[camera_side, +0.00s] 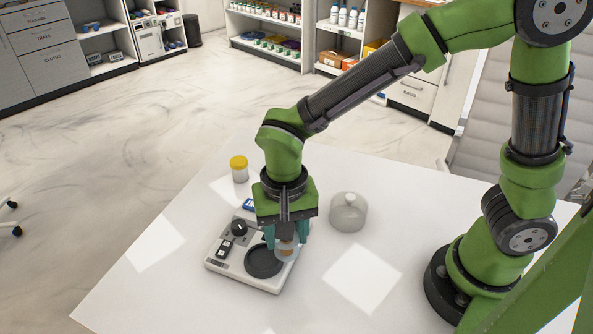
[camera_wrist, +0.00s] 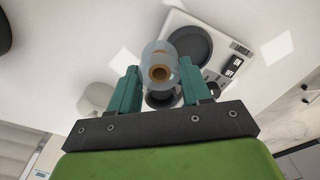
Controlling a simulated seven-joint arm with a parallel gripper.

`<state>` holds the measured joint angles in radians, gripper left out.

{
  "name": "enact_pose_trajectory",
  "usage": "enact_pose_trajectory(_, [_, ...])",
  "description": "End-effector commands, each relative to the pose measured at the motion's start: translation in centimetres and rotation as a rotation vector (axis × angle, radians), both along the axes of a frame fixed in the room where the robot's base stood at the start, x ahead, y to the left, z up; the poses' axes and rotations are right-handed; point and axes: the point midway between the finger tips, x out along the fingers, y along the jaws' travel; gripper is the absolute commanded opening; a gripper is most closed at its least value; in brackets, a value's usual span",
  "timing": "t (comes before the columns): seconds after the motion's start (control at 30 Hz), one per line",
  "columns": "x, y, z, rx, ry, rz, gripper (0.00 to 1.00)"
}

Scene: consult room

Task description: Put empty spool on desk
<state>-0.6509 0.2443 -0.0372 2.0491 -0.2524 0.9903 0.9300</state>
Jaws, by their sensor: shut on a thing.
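The spool (camera_side: 286,251) is small, with pale see-through flanges and a brown core. My gripper (camera_side: 287,242) points down and is shut on it, with a teal finger on each side. In the wrist view the spool (camera_wrist: 160,62) shows end-on between the fingertips (camera_wrist: 158,84), its core hole facing the camera. In the side view it overlaps the right edge of a white device (camera_side: 231,262). I cannot tell whether it touches the device. The white desk (camera_side: 360,280) surrounds the device.
The device has a round black plate (camera_side: 263,263) and a dark knob (camera_side: 239,228). A yellow-capped jar (camera_side: 239,170) and a blue item (camera_side: 249,204) stand behind it. A pale lidded pot (camera_side: 348,213) is to the right. The desk's front and right middle are clear.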

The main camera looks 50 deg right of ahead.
Motion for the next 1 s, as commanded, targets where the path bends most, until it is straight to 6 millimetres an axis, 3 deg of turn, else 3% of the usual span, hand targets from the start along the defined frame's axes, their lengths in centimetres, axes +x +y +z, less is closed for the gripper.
enact_pose_trajectory(0.1, [-3.0,-2.1,0.4,0.002,-0.001,-0.001,0.19])
enact_pose_trajectory(0.3, [-6.8,-4.8,0.8,0.002,-0.002,-0.002,0.19])
enact_pose_trajectory(0.43, [-8.2,-5.9,1.0,0.002,-0.001,-0.002,0.19])
enact_pose_trajectory(0.57, [-8.5,-6.5,1.1,0.0,0.0,-0.012,0.19])
enact_pose_trajectory(0.67, [-6.8,-7.1,1.3,0.001,0.0,-0.046,0.19])
enact_pose_trajectory(0.77, [-3.5,-8.4,1.5,0.001,0.003,-0.104,0.19])
enact_pose_trajectory(1.0, [5.7,-15.1,1.4,0.001,0.004,-0.265,0.19])
